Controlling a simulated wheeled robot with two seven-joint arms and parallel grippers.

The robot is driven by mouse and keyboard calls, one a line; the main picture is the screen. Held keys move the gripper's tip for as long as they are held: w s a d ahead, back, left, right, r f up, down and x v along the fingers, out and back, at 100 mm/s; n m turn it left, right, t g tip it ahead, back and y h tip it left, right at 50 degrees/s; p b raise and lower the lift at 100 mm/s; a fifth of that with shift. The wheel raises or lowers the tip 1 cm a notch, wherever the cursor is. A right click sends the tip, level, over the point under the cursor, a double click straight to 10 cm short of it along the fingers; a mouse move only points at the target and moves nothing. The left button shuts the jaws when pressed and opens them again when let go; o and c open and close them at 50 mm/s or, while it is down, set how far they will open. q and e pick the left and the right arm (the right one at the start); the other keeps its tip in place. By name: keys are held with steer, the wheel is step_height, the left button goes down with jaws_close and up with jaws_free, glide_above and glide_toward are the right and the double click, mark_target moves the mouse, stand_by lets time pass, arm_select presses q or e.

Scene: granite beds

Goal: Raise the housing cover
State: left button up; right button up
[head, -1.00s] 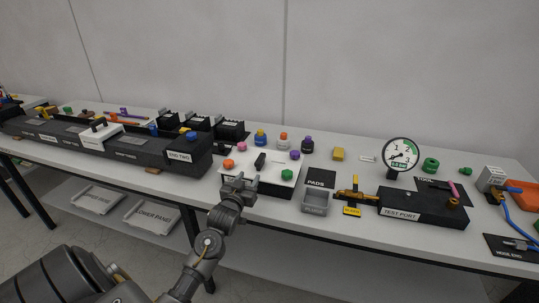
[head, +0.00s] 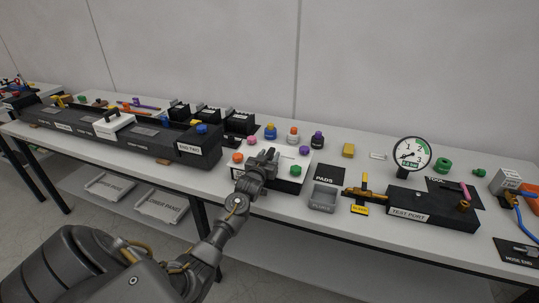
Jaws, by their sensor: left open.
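A white cover plate (head: 290,170) with coloured knobs at its corners sits on a black base at the middle of the bench. I take it for the housing cover. The knobs are orange (head: 238,157), pink (head: 252,140), purple (head: 304,150) and green (head: 295,170). My left gripper (head: 265,156) is open over the plate's middle, where its black handle was visible earlier. The gripper hides the handle now, and I cannot tell whether the fingers are around it or touch it. My right gripper is not in view.
A long black bed (head: 185,146) with a white handled block (head: 113,124) lies to the left. A grey tray (head: 323,197), a PADS mat (head: 329,172), a brass fitting, a TEST PORT block (head: 420,209) and a dial gauge (head: 411,155) stand to the right. Coloured bottles stand behind.

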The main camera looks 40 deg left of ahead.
arm_select(q)
steer(key=shift+w+a, duration=0.15)
steer(key=shift+w, duration=0.2)
steer(key=shift+c, duration=0.4)
jaws_close()
steer(key=shift+r, duration=0.1)
